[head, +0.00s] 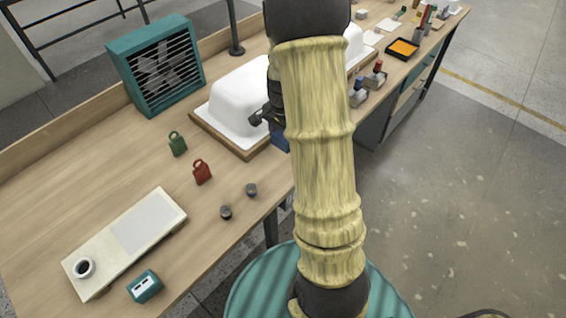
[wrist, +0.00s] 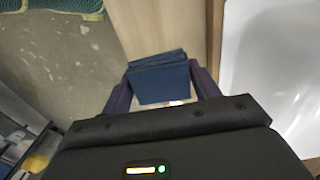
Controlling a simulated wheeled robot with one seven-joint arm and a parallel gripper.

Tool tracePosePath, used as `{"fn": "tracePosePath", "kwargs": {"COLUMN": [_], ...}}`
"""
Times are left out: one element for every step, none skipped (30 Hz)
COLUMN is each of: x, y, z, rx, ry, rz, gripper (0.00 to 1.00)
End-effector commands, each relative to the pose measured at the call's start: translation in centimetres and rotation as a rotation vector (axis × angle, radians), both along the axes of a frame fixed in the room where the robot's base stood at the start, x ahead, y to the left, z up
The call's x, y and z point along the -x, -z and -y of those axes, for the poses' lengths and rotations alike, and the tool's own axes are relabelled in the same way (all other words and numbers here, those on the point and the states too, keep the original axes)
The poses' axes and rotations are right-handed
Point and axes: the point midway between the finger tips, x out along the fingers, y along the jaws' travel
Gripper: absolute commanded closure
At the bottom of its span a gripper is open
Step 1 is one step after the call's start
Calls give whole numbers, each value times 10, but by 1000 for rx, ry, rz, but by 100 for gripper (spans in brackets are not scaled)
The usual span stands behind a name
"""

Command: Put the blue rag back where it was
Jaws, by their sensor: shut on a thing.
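The blue rag (wrist: 160,80) is a folded dark blue pad between the two fingers of my gripper (wrist: 163,90) in the wrist view. My gripper is shut on it, near the wooden bench edge, with a white tub shell (wrist: 270,60) to the right. In the head view only a small blue patch of the rag (head: 281,138) shows beside my arm; my arm hides most of the gripper. The wrist view does not clearly show whether the rag touches the bench.
A teal fan box (head: 157,65) stands at the back left. Green (head: 177,144) and red (head: 202,172) tags, two dark knobs (head: 226,212) and a pale board (head: 125,240) lie on the bench (head: 70,185). Small bottle stands (head: 372,82) are right of my arm.

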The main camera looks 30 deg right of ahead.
Motion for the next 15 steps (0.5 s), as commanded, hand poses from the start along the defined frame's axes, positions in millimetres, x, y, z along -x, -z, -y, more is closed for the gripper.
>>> {"fn": "tracePosePath", "kwargs": {"x": [1, 1, 1, 1, 2, 1, 1, 1, 1, 1, 1, 1, 0, 0, 0], "y": [5, 9, 14, 19, 25, 33, 39, 44, 50, 54, 57, 60, 61, 62, 62], "z": [0, 0, 0, 0, 0, 0, 0, 0, 0, 0, 0, 0, 0, 0, 0], "rx": [-1, -1, -2, -2, -3, -2, -2, -2, -2, -1, -1, -1, 0, -1, 0], "ry": [0, 0, 0, 0, 0, 0, 0, 1, 1, 1, 1, 1, 1, 1, 1], "rz": [-4, -5, -6, -6, -7, -6, -7, -6, -6, -5, -4, -4, -2, -1, -1], "gripper": [68, 68, 68, 68, 68, 68, 68, 68, 68, 68, 68, 68, 68, 68, 68]}}
